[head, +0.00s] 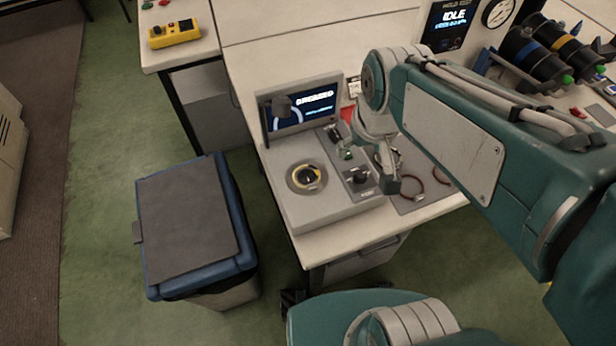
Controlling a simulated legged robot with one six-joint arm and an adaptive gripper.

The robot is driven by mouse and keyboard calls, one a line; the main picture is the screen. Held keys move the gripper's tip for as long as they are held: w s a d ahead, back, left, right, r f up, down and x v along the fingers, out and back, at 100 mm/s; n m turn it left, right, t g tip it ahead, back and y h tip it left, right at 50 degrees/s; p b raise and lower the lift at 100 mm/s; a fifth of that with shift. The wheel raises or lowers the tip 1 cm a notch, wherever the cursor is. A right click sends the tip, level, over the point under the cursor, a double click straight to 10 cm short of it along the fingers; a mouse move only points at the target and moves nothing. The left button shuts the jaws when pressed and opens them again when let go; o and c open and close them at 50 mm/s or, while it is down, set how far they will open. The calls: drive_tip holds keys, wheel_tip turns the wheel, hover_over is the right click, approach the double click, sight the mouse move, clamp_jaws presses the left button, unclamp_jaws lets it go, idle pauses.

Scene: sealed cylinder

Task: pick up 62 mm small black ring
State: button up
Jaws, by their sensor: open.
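Several thin rings lie on a grey mat (420,203) at the right of the table's front part. A dark ring (411,196) lies just right of my gripper. A reddish ring (442,176) lies further right. Another dark ring (396,153) is partly hidden behind my gripper. I cannot tell from this view which one is the 62 mm small black ring. My gripper (368,163) is open and points down over the left side of the mat, beside the rings. It appears to hold nothing; its exact height is unclear.
A lidded blue bin (190,215) stands on the floor.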

drive_tip(key=w+a+f+n+g, duration=0.2)
drive_tip(key=w+a+f+g, duration=0.1)
drive_tip(key=w+a+f, duration=0.5)
hover_over(313, 184)
drive_tip(key=f, duration=0.6)
drive_tip(key=shift+w+d+f, duration=0.2)
drive_tip(key=shift+w+f, duration=0.1)
drive_tip(key=shift+w, duration=0.05)
drive_tip(key=shift+s+a+f, duration=0.1)
drive_tip(key=shift+s+f, duration=0.05)
drive_tip(key=shift+f, duration=0.75)
drive_tip(key=shift+s+a+f, duration=0.1)
drive_tip(key=shift+f, duration=0.8)
drive_tip(key=shift+s+a+f, duration=0.1)
drive_tip(key=shift+s+f, duration=0.05)
drive_tip(key=shift+f, duration=0.75)
drive_tip(key=c, duration=0.9)
drive_tip(key=shift+c, duration=0.3)
